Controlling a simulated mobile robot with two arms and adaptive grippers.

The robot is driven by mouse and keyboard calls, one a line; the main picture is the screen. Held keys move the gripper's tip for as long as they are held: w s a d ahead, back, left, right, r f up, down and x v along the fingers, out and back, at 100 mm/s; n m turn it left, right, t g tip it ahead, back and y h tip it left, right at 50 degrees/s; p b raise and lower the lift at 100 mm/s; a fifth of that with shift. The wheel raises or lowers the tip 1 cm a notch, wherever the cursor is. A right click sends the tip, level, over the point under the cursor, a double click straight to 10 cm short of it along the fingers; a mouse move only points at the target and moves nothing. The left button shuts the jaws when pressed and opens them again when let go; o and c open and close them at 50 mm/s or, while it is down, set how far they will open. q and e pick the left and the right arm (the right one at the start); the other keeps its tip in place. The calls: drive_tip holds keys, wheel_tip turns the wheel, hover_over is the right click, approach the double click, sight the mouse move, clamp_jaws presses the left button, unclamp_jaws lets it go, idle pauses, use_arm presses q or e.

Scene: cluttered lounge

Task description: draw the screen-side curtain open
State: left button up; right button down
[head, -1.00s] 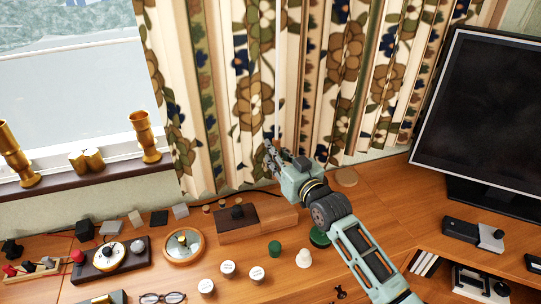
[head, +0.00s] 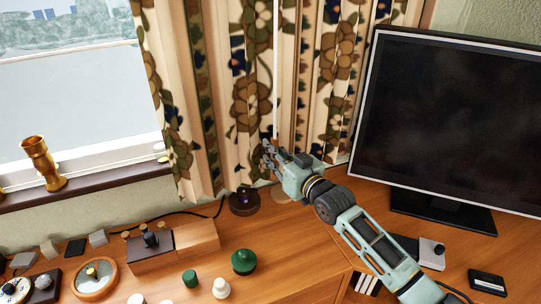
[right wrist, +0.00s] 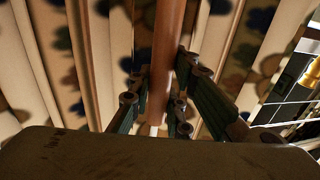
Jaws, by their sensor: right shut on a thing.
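The floral cream, brown and blue curtain (head: 200,100) hangs in folds between the window and the screen. Its left edge is well right of the brass candlestick. The dark screen (head: 455,120) stands to the right, partly in front of the curtain's right side. My left gripper is out of view.
The window (head: 65,85) has a sill with a brass candlestick (head: 42,163). Below the curtain, the wooden desk (head: 290,250) carries a dark round object (head: 244,201), wooden blocks (head: 198,236), a green knob-topped piece (head: 244,262) and other small items. A cable runs along the back.

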drive_tip(key=shift+d+f, duration=0.2)
drive_tip(key=shift+d, duration=0.05)
drive_tip(key=c, duration=1.6)
unclamp_jaws()
drive_tip(key=shift+r, duration=0.15)
drive_tip(key=shift+c, duration=0.2)
drive_tip(key=v, duration=1.2)
